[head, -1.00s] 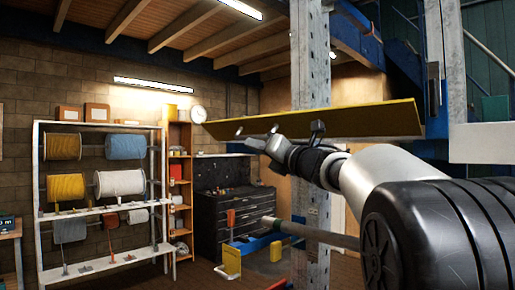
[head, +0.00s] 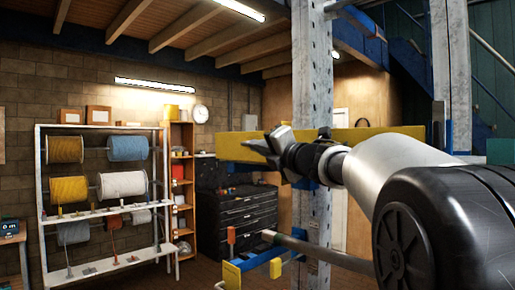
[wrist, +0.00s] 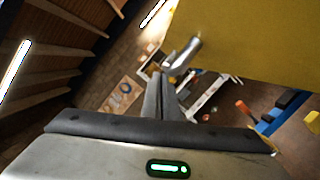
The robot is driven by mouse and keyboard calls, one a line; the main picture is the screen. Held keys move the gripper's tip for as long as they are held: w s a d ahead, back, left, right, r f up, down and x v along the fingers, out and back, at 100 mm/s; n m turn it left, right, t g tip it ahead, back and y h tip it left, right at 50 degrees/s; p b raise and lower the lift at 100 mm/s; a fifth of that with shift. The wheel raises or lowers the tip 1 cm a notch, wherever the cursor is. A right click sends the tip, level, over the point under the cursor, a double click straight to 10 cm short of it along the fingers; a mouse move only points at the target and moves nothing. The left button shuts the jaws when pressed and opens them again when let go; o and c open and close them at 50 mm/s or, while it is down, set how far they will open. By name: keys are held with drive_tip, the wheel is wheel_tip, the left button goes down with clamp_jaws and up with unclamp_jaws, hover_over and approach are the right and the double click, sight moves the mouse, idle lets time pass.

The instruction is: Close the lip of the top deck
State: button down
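The lip (head: 370,138) of the top deck is a long yellow plate. It crosses the head view behind my gripper, with its broad yellow face turned towards me. In the wrist view the lip (wrist: 255,40) fills the upper right. A silvery rounded fitting (wrist: 184,52) sits at its left edge, just beyond my fingertips. My gripper (head: 270,145) is in front of the lip's left part in the head view. Its dark fingers (wrist: 160,82) lie together and look shut, with nothing visible between them. Whether they touch the lip or the fitting is unclear.
A grey steel post (head: 312,70) stands behind my gripper. A lower deck bar with a yellow end plate (head: 231,275) lies below. A rack of spools (head: 97,185) and a black tool chest (head: 238,215) stand further back left.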

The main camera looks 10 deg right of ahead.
drive_tip(key=shift+d+r, duration=0.15)
drive_tip(key=shift+r, duration=0.3)
idle(0.3)
